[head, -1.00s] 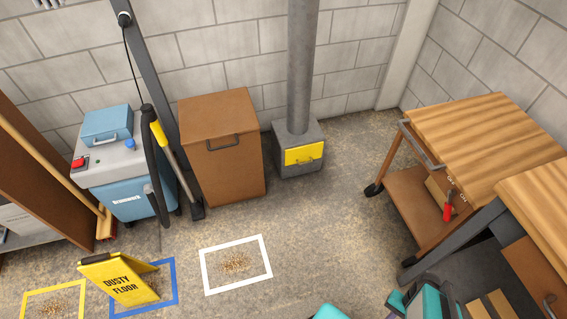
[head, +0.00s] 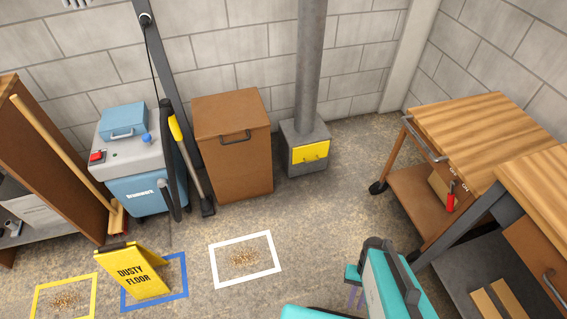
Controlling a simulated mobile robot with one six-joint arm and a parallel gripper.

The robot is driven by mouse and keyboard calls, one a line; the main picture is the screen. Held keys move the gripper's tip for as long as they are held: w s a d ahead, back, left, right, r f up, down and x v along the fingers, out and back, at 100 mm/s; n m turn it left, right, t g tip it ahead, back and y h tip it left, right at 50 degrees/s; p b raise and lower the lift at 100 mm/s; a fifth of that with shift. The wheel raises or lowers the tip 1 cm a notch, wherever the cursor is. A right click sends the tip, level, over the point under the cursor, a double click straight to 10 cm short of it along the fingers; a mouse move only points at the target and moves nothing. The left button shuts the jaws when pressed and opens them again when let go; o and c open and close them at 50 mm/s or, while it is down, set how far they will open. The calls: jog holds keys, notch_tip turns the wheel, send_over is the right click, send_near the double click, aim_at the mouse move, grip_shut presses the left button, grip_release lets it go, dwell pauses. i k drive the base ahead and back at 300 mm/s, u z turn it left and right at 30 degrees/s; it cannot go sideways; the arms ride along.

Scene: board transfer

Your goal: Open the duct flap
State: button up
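The duct flap (head: 311,152) is a yellow panel with a small handle on the front of a grey duct box (head: 305,131). The box stands on the floor against the back wall, under a vertical grey pipe (head: 312,60). The flap looks closed, flat against the box front. Teal and dark parts of my own arm show at the bottom right of the head view, well in front of the duct. My gripper cannot be made out in the view, and nothing touches the flap.
A brown bin (head: 233,148) stands just left of the duct, with a blue-grey machine (head: 135,165) beyond it. A wooden cart (head: 485,125) stands to the right. A yellow floor sign (head: 135,273) stands front left. Floor before the duct is clear.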

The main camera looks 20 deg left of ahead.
aim_at(302, 154)
jog(key=u, duration=0.15)
jog(key=k, duration=0.25)
jog(key=u, duration=2)
jog(key=k, duration=0.7)
jog(key=z, duration=0.35)
jog(key=i, duration=1.7)
jog(key=u, duration=0.3)
